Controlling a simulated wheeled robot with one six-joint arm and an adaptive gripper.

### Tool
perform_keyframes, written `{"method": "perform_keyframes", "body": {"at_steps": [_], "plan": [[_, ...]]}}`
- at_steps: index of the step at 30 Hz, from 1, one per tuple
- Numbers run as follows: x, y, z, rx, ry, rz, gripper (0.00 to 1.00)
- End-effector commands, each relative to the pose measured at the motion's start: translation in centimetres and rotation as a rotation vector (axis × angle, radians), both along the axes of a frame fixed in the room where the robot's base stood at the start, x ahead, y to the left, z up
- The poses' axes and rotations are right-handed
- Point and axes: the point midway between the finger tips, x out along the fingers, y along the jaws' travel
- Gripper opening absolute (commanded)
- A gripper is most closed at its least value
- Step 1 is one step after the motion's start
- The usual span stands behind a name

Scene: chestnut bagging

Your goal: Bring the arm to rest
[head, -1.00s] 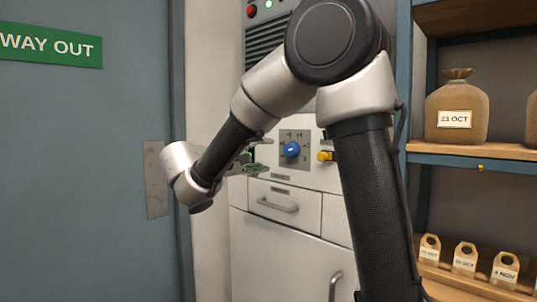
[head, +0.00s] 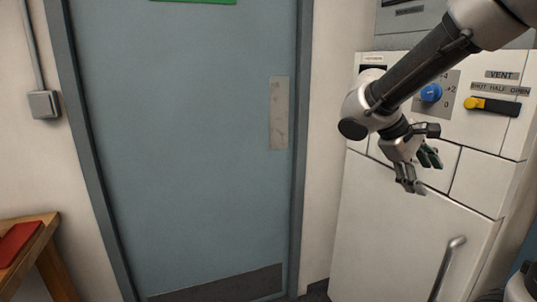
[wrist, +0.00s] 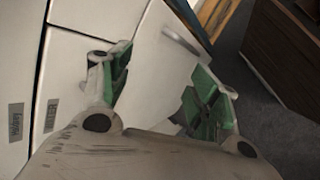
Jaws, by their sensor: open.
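My gripper (head: 418,170) hangs at the end of my arm in the head view, in front of the white cabinet (head: 400,235). It points down and to the right, with its green-padded fingers apart and nothing between them. In the wrist view my gripper (wrist: 160,95) also shows its two fingers spread wide and empty. Behind them are the cabinet's pale front (wrist: 90,20) and a metal handle (wrist: 185,45). Whether the fingers touch the cabinet front cannot be told.
The cabinet carries a blue knob (head: 431,93), a yellow vent lever (head: 475,103) and a long door handle (head: 447,268). A blue-grey door (head: 180,150) stands left of it. A wooden table (head: 40,240) with a red item (head: 17,242) is at far left. Dark floor (wrist: 275,130) shows at right.

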Motion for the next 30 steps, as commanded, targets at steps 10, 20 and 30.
{"method": "perform_keyframes", "body": {"at_steps": [10, 20, 30], "plan": [[-12.6, 2.0, -2.1, 0.755, -0.294, -0.253, 0.62], [-15.0, -0.2, 0.3, 0.792, -0.477, -0.340, 0.62], [-15.0, -0.2, 0.3, 0.791, -0.474, -0.341, 0.62]]}}
